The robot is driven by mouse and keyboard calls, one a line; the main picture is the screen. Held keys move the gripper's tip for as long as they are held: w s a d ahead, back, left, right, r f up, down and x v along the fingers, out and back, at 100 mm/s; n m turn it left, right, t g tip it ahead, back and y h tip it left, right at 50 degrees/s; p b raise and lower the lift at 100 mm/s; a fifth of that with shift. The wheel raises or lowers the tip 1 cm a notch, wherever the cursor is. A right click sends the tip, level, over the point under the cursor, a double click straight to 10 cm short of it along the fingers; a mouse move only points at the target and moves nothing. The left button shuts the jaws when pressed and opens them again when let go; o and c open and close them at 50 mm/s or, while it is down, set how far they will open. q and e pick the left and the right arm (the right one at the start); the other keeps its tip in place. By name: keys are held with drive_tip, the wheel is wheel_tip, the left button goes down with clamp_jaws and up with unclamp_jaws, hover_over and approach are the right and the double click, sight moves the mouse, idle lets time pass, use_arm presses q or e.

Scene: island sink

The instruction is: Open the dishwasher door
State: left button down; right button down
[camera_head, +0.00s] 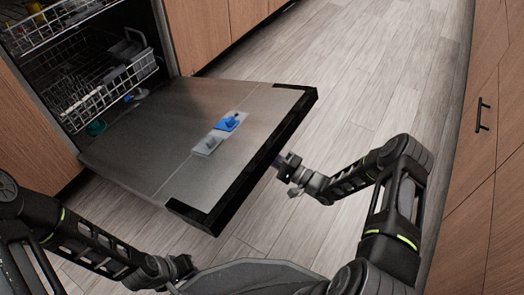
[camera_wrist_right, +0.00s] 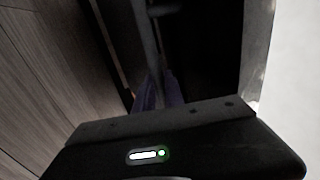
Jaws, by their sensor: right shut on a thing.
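The dishwasher door (camera_head: 165,130) is swung down and lies open, close to level, with its steel inner face up and a black edge (camera_head: 245,165) toward me. My right gripper (camera_head: 279,163) is at the outer side of that edge, shut on the door handle, which is mostly hidden under the edge. In the right wrist view my fingers (camera_wrist_right: 157,92) reach in against the dark door front (camera_wrist_right: 205,55). My left gripper (camera_head: 183,270) is low near my base, away from the door, and its jaws are too small to read.
The dishwasher's upper rack (camera_head: 50,25) and lower rack (camera_head: 110,90) hold dishes inside the opening. A blue-and-grey detergent dispenser (camera_head: 220,132) is set in the door. Wooden cabinets (camera_head: 205,30) stand beside it and on the right (camera_head: 480,150). The wooden floor (camera_head: 350,75) between is clear.

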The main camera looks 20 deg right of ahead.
drive_tip(key=c, duration=1.4)
unclamp_jaws()
drive_tip(key=shift+w+a, duration=0.1)
drive_tip(key=shift+a, duration=0.1)
drive_tip(key=shift+d, duration=0.1)
drive_tip(key=p+v, duration=0.2)
drive_tip(key=v, duration=0.5)
drive_tip(key=shift+s+d, duration=0.2)
drive_tip(key=shift+s, duration=0.1)
drive_tip(key=shift+f, duration=0.1)
